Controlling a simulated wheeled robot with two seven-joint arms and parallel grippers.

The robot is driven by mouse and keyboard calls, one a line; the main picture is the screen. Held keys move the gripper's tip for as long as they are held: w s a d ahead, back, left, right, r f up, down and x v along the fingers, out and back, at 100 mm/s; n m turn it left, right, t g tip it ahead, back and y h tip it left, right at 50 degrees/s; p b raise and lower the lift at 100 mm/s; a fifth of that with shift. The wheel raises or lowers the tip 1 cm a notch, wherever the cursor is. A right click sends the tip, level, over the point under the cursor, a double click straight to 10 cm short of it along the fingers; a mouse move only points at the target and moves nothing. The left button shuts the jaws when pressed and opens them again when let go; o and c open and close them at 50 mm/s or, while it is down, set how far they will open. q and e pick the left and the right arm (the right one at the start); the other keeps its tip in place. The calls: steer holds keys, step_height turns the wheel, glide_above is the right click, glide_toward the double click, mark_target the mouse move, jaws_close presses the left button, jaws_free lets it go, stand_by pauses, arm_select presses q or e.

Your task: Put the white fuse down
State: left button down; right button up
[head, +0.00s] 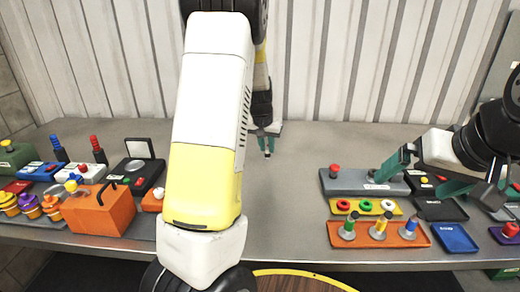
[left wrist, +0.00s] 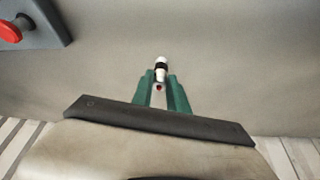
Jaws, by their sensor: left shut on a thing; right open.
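The white fuse (left wrist: 161,64), with a black band, shows in the left wrist view between the green fingers of my left gripper (left wrist: 160,88). The gripper is shut on it, and the fuse's end sticks out past the fingertips. In the head view my left gripper (head: 267,147) is over the bare middle of the grey table (head: 290,205), towards the back; the fuse cannot be made out there. Whether the fuse touches the table is not clear. My right gripper (head: 410,183) is open and empty at the right, by a grey block.
The grey block (head: 350,184) has a red button (head: 335,169). In front are a yellow tray (head: 345,209) with rings and an orange tray (head: 400,240) with pegs. An orange box (head: 98,212) and other gear fill the left. The table's middle is clear.

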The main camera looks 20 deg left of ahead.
arm_select(q)
steer(key=shift+s+a+f, duration=0.1)
steer(key=shift+a+f, duration=0.6)
steer(key=shift+a, duration=0.6)
steer(key=shift+s+a+f, duration=0.1)
steer(key=shift+a+f, duration=0.6)
steer(key=shift+a, duration=0.6)
steer(key=shift+s+a+f, duration=0.1)
steer(key=shift+a+f, duration=0.6)
steer(key=shift+a, duration=0.6)
steer(key=shift+f, duration=0.15)
steer(key=c, duration=1.3)
jaws_free()
